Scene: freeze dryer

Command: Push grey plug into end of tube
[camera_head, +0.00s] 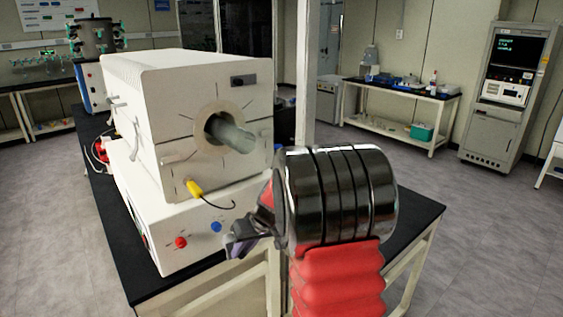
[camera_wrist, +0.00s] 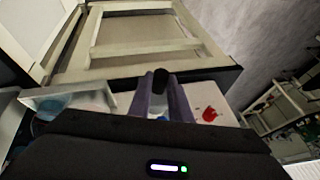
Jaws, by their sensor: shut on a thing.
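The tube (camera_head: 231,134) is a greyish glass tube whose end sticks out of the round opening in the front of the white furnace (camera_head: 180,110). My gripper (camera_head: 232,246) is in front of the furnace's lower front panel, below and apart from the tube end. In the wrist view, my gripper's (camera_wrist: 162,92) two fingers are closed around a dark grey plug (camera_wrist: 161,76), which sticks out past the fingertips. I cannot make out the plug in the head view. The tube does not show clearly in the wrist view.
The furnace stands on a black-topped bench (camera_head: 150,283). A yellow connector (camera_head: 195,188) with a dark cable hangs below the tube opening. Red (camera_head: 181,242) and blue (camera_head: 216,227) knobs stick out of the lower panel near my gripper. Open space lies before the tube end.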

